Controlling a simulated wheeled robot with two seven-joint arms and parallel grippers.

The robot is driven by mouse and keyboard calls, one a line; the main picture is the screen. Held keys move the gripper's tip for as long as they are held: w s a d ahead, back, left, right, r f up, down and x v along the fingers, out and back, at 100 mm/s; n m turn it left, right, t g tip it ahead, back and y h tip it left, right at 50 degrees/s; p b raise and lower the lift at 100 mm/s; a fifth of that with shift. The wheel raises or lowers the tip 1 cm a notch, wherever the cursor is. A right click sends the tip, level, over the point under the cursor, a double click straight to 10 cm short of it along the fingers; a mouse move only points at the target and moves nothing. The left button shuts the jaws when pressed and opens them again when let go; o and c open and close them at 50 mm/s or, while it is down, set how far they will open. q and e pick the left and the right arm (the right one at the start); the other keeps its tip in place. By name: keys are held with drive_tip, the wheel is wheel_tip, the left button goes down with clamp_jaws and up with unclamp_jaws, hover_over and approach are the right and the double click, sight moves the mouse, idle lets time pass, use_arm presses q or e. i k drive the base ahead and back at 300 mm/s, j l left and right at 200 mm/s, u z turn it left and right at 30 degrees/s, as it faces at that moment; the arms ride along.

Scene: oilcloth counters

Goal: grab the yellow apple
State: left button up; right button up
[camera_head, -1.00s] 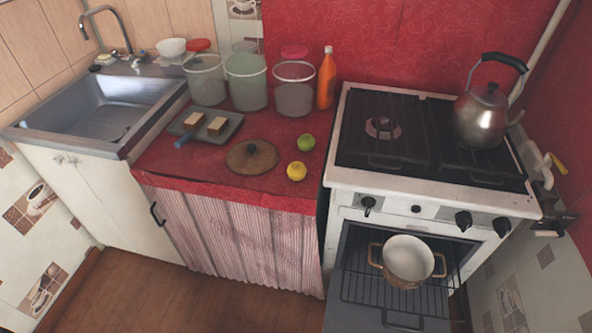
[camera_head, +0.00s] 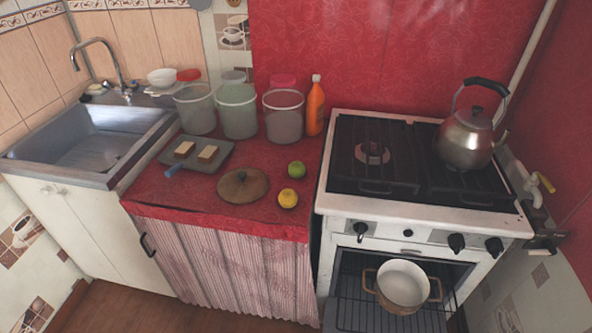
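The yellow apple (camera_head: 288,198) sits on the red oilcloth counter (camera_head: 225,218), near its front edge and left of the stove. A green apple (camera_head: 296,169) lies just behind it, apart from it. A round wooden lid or board (camera_head: 243,185) lies to its left. Nothing covers the yellow apple. Neither of my grippers is in view.
Several jars (camera_head: 284,116) and an orange bottle (camera_head: 315,105) stand along the back wall. A grey tray (camera_head: 197,154) holds two pale pieces. The stove (camera_head: 424,213) carries a kettle (camera_head: 466,138); its open oven holds a pot (camera_head: 403,285). A sink (camera_head: 90,140) is at left.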

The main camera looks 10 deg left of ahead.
sight(287, 198)
drive_tip(key=i+j+z, duration=0.1)
drive_tip(key=j, duration=0.2)
drive_tip(key=i+j+z, duration=0.1)
drive_tip(key=j, duration=0.25)
drive_tip(key=i+j+z, duration=0.2)
drive_tip(key=j, duration=0.45)
drive_tip(key=i, duration=0.1)
